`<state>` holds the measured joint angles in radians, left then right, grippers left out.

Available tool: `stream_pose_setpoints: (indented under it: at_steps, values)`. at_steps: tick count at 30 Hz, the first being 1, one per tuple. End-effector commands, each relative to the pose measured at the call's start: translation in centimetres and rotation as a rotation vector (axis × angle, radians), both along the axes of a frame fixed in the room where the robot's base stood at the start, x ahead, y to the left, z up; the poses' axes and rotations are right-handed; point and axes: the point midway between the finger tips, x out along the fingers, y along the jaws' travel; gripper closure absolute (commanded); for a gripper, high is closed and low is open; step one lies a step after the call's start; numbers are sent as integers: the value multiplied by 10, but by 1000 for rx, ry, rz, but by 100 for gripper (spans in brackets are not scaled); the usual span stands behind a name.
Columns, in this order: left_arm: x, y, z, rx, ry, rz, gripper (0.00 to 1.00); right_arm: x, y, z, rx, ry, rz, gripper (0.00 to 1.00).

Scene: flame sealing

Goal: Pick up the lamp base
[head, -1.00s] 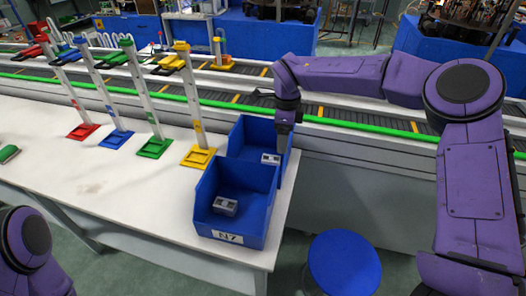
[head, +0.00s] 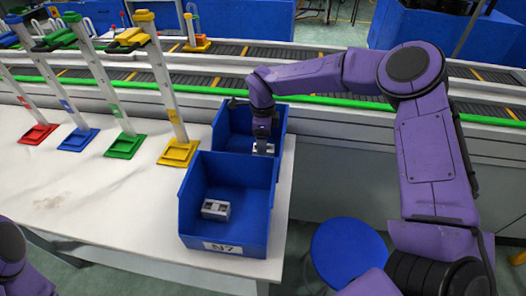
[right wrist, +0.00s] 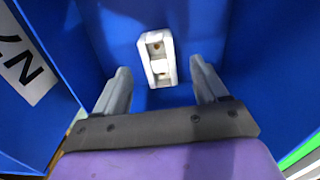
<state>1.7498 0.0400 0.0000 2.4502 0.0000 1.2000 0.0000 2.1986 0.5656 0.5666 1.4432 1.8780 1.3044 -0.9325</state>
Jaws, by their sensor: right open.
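A small grey-white lamp base (head: 263,148) lies in the back blue bin (head: 234,117). It also shows in the right wrist view (right wrist: 157,58), lying on the blue bin floor (right wrist: 108,30) just beyond the fingertips. My right gripper (right wrist: 162,78) is open, with one finger on each side of the line to the lamp base and nothing between them. In the head view my right gripper (head: 262,140) points down into the back bin, just above the lamp base. Another similar grey piece (head: 215,209) lies in the front blue bin (head: 226,246). My left gripper is not in view.
Red, blue, green and yellow stands (head: 178,152) stand in a row left of the bins. The bin walls rise close around my right gripper. A conveyor (head: 330,103) runs behind the white table (head: 60,205). A blue stool (head: 347,255) stands at right.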

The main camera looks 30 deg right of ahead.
Motion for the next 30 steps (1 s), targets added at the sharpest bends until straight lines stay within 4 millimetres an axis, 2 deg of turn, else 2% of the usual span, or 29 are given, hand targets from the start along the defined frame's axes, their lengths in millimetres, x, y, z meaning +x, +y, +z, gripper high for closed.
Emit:
stream_pose_setpoints:
  at_steps: [2, 6, 14, 19, 27, 30]
  values:
    - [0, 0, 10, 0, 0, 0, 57, -3, -3, -12, -2, 6, 2, 28]
    - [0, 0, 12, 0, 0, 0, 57, -3, -2, -35, -1, 3, 4, 28]
    - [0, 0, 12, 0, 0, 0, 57, -2, -1, -40, 1, 1, 4, 28]
    - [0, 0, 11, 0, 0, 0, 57, -2, -1, -40, 0, 1, 4, 83]
    - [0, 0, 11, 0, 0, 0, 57, -2, -1, -39, 0, 0, 4, 84]
    - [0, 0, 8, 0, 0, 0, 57, -1, -1, -28, 0, -4, 4, 84]
